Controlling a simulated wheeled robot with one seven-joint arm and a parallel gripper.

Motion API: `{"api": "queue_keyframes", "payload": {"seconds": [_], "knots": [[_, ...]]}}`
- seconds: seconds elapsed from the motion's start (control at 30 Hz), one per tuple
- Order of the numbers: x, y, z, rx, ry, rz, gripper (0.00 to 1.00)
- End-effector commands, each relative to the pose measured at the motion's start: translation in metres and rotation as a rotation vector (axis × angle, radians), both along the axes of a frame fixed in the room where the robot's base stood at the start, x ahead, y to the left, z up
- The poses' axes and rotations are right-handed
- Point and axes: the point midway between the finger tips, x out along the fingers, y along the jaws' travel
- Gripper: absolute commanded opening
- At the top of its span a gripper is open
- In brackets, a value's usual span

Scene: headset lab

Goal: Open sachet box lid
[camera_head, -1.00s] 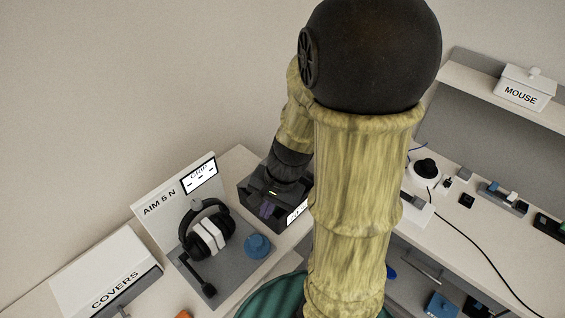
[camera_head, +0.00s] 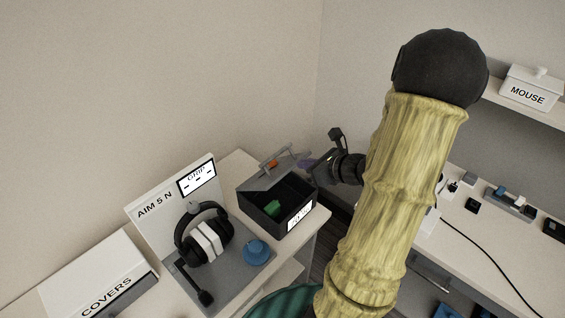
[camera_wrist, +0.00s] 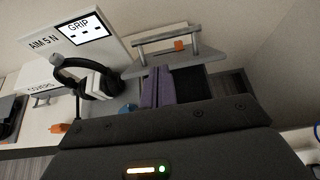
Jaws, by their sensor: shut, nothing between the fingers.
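The dark sachet box (camera_head: 256,217) stands on the left bench with a white label on its front. Its grey lid (camera_head: 268,178) is tilted up at the back, and the inside shows with a green item (camera_head: 272,208) in it. The lid has a bar handle with an orange piece (camera_head: 272,163). My gripper (camera_head: 304,163) is shut and empty, its purple fingers close to the lid's right edge; I cannot tell if they touch. In the wrist view the shut purple fingers (camera_wrist: 158,88) appear just below the lid (camera_wrist: 180,63) and its handle (camera_wrist: 166,38).
A headset (camera_head: 203,236) on a grey stand, a blue round piece (camera_head: 256,253) and a white COVERS box (camera_head: 98,273) are left of the sachet box. A bench at the right holds small parts and a cable (camera_head: 487,253). A MOUSE box (camera_head: 528,93) sits on the shelf.

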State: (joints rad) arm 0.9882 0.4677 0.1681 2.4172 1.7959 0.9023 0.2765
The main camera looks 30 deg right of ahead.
Motion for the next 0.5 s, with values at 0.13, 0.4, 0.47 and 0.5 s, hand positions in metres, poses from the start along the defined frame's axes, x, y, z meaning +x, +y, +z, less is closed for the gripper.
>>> {"api": "queue_keyframes", "payload": {"seconds": [0.13,0.4,0.47,0.5], "knots": [[0.001,0.001,0.0,-0.001,0.001,0.003,0.0],[0.021,0.01,-0.012,0.001,0.002,0.007,0.0],[0.029,0.013,-0.017,0.001,0.003,0.008,0.0],[0.035,0.015,-0.02,0.001,0.003,0.008,0.0]]}}
